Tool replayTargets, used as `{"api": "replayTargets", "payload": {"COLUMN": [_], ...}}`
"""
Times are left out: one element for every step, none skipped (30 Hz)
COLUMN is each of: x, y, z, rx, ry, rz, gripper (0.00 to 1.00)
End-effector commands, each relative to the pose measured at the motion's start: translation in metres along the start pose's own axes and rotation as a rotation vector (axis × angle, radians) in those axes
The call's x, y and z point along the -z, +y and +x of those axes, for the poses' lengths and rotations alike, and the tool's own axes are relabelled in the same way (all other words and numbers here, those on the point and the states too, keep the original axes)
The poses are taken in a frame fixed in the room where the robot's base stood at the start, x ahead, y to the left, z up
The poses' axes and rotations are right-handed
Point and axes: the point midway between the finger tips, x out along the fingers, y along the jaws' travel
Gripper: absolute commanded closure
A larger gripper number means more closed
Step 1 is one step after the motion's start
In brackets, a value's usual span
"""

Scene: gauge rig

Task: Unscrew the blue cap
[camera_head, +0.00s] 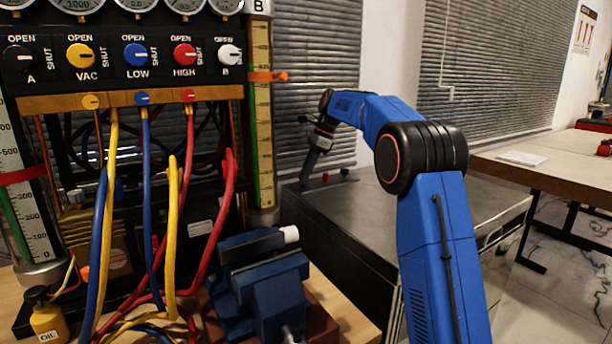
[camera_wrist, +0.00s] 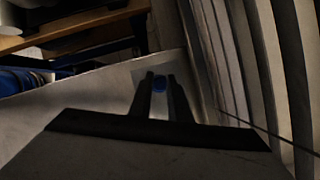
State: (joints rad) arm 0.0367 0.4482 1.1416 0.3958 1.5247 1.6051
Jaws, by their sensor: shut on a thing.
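My gripper (camera_head: 305,184) points down at the top of the grey cabinet, near its back left part. In the wrist view, the blue cap (camera_wrist: 159,84) shows between the two fingers of my gripper (camera_wrist: 158,92), which are shut on it. In the head view the cap is hidden by the fingers. What the cap sits on, and its thread, cannot be seen.
A small red piece (camera_head: 326,178) and a dark piece (camera_head: 345,172) stand on the cabinet top (camera_head: 390,215) just right of my gripper. The gauge rig with knobs and hoses (camera_head: 130,75) and a blue vise (camera_head: 262,285) are at left. The cabinet's front top is clear.

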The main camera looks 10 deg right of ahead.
Motion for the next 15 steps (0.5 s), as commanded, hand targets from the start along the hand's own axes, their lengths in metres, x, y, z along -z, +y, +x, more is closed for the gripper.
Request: {"api": "replayTargets", "payload": {"x": [-0.0003,-0.0002,0.0002,0.0005,0.0008,0.0008,0.0008,0.0011,0.0013,0.0014,0.0016,0.0018,0.0020,0.0023,0.0027], "y": [0.0053,0.0049,0.0048,0.0043,0.0040,0.0037,0.0038,0.0036,0.0034,0.0037,0.0037,0.0039,0.0037,0.0040,0.0044], "z": [0.0040,0.0040,0.0044,0.0047,0.0047,0.0048,0.0044,0.0046,0.0049,0.0044,0.0044,0.0043,0.0043,0.0043,0.0040], "rx": [-0.027,-0.032,-0.046,-0.057,-0.070,-0.088,-0.102,-0.115,-0.133,-0.146,-0.157,-0.170,-0.178,-0.185,-0.191], "ry": [0.002,0.002,0.002,0.002,0.001,0.001,0.001,0.001,0.001,0.001,0.001,0.001,0.002,0.001,0.001], "rz": [-0.011,-0.026,-0.055,-0.081,-0.113,-0.158,-0.192,-0.225,-0.268,-0.298,-0.325,-0.356,-0.374,-0.390,-0.402], "gripper": [1.00,1.00,1.00,1.00,1.00,1.00,1.00,1.00,1.00,1.00,1.00,1.00,1.00,1.00,1.00]}}
